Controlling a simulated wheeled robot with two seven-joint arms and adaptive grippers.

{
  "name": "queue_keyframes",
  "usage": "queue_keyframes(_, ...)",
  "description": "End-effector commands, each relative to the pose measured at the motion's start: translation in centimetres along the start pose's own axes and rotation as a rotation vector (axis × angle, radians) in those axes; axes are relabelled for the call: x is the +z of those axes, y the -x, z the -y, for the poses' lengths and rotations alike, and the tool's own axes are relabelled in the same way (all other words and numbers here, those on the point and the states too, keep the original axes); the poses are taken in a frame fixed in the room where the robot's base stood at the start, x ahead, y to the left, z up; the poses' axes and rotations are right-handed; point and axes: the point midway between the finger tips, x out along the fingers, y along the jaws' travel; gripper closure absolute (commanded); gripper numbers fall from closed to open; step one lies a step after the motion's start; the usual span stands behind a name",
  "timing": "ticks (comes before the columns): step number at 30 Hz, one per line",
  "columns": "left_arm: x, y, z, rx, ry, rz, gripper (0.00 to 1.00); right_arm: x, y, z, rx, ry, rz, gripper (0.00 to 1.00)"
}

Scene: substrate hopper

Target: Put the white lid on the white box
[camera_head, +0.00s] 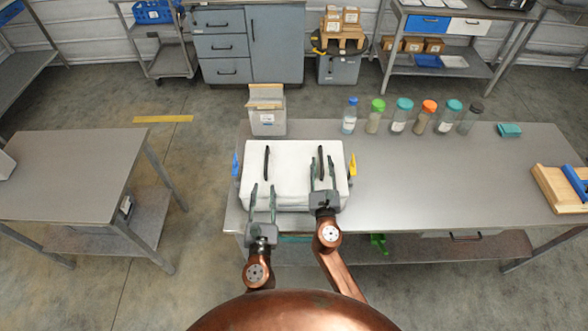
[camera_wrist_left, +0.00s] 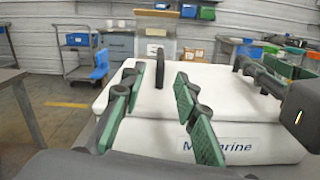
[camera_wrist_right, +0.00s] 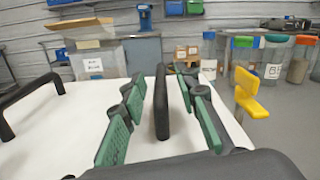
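The white lid (camera_head: 290,168), with two black handles, lies flat over the white box (camera_wrist_left: 270,146), whose labelled front shows in the left wrist view. I cannot tell whether the lid is fully seated. My left gripper (camera_head: 263,188) is open and empty on the near side of the left handle (camera_head: 266,160). In the left wrist view that handle stands ahead, between the fingertips. My right gripper (camera_head: 322,162) is open around the right handle (camera_wrist_right: 161,102), one finger on each side, with gaps visible. A blue latch (camera_head: 235,164) and a yellow latch (camera_head: 353,165) flank the box.
A grey bin (camera_head: 267,120) stands behind the box. Several capped jars (camera_head: 400,118) line the table's back edge. A teal block (camera_head: 509,130) and a wooden item (camera_head: 560,190) are at the right. The table (camera_head: 440,170) between is clear.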

Motion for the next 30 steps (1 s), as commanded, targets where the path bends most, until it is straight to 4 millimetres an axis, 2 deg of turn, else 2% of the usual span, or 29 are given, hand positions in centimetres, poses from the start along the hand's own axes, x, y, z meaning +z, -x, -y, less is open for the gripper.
queue_keyframes(9, 0.0, 0.0, 0.0, 0.000, 0.000, 0.000, 0.72, -0.1, 6.4, 0.1, 0.000, 0.000, -0.003, 0.72)
queue_keyframes(15, 0.0, 0.0, 0.0, 0.000, 0.001, 0.000, 0.72, -0.1, 9.7, 0.0, 0.001, 0.001, -0.002, 0.72)
queue_keyframes(21, 0.0, 0.0, 0.0, 0.000, 0.001, 0.000, 0.72, 0.0, 11.0, 0.0, 0.000, 0.000, -0.001, 0.72)
queue_keyframes(30, 0.0, 0.0, 0.0, 0.000, 0.001, 0.000, 0.72, 0.0, 11.1, 0.0, 0.000, 0.000, 0.000, 0.72)
